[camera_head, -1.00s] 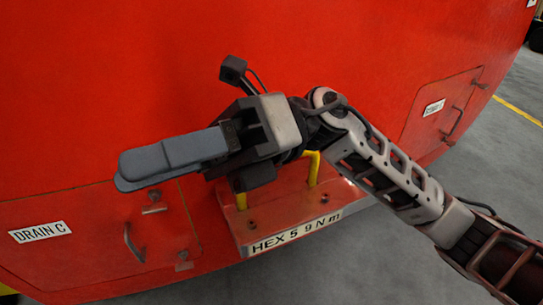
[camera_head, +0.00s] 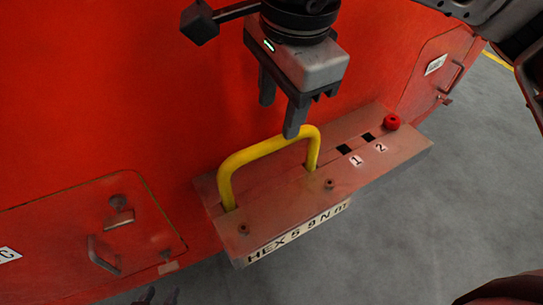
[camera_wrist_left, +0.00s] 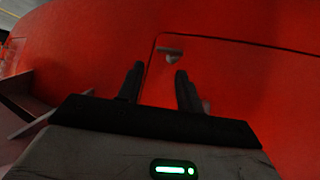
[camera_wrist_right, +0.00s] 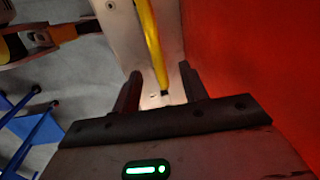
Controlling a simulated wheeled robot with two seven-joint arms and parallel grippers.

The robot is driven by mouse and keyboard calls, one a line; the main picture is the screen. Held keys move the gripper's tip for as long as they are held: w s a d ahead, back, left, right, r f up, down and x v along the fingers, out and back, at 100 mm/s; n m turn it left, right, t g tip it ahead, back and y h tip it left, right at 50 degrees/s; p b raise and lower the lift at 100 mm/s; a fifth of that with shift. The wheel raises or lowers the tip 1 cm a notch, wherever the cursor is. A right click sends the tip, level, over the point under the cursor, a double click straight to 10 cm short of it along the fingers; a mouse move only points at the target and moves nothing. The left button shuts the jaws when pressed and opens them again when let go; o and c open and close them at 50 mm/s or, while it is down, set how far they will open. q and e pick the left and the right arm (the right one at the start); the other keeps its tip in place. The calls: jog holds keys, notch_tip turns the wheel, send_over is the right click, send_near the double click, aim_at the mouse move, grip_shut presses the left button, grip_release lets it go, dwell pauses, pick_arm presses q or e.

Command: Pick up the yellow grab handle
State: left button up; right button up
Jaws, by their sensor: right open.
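The yellow grab handle (camera_head: 262,150) stands upright as a loop on a reddish-brown ledge (camera_head: 255,215) on the red train nose. My right gripper (camera_head: 281,116) comes down from the top in the head view, open, with its fingertips at the handle's top bar. In the right wrist view the handle (camera_wrist_right: 150,45) runs between the two open fingers (camera_wrist_right: 160,88). Contact cannot be told.
The ledge also has two square holes marked 1 and 2 (camera_head: 356,144) and a red knob (camera_head: 392,122). A hatch (camera_head: 105,235) with a small handle lies at left, another (camera_head: 440,70) at right. Grey floor (camera_head: 400,220) is open at lower right.

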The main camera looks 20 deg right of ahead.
aim_at(273, 141)
jog(key=f, duration=0.2)
jog(key=w+f, duration=0.1)
jog(key=f, duration=0.1)
jog(key=shift+a+f, duration=0.15)
jog(key=shift+w+a+f+p, duration=0.1)
jog(key=shift+f+p, duration=0.3)
jog(key=shift+f, duration=0.95)
jog(key=shift+w+a+f+p, duration=0.1)
jog(key=shift+f+p, duration=0.25)
jog(key=shift+f, duration=0.95)
grip_shut()
